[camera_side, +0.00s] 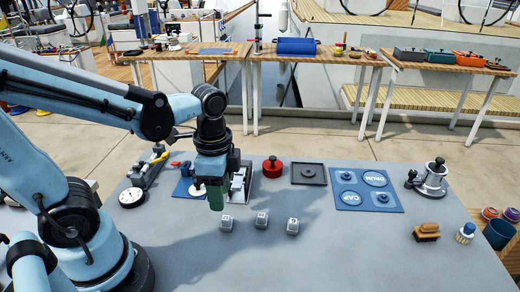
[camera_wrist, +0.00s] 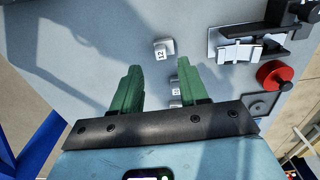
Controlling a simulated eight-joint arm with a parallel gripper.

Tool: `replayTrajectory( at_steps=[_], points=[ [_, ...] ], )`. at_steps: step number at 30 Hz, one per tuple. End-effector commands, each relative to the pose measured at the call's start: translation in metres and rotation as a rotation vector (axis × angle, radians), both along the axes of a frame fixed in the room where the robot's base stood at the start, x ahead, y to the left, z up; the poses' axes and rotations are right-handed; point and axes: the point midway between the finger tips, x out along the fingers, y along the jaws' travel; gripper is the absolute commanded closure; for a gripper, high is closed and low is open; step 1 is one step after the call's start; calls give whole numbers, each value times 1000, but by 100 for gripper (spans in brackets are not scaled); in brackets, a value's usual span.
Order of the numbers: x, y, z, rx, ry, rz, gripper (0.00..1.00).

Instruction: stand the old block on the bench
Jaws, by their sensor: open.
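No block is clearly marked as the old one, so I cannot tell which it is. A white, block-like part (camera_side: 238,184) sits in a grey fixture just behind my gripper (camera_side: 216,197); a white part also shows in a fixture in the wrist view (camera_wrist: 240,52). Three small grey cubes with markings, the left one (camera_side: 227,223), the middle one (camera_side: 262,219) and the right one (camera_side: 292,225), stand on the grey bench (camera_side: 330,255). My gripper's green fingers (camera_wrist: 160,88) point down above the bench, apart and holding nothing. Its fingers partly hide the cubes in the wrist view.
A red knobbed piece (camera_side: 272,167), a dark square tray (camera_side: 309,173) and a blue CAP/DRUM board (camera_side: 366,188) lie along the back. A metal winch (camera_side: 430,178), brush (camera_side: 426,232) and dial (camera_side: 131,197) stand nearer the sides. The front middle is clear.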

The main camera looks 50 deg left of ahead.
Motion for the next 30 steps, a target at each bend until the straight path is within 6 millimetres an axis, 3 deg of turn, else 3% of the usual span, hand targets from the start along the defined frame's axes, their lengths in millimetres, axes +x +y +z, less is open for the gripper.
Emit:
replayTrajectory(
  at_steps=[9,18,30],
  points=[
    [0,0,38,0,0,0,56],
    [1,1,53,-1,-27,33,56],
    [35,9,48,-192,-526,674,56]
  ],
)
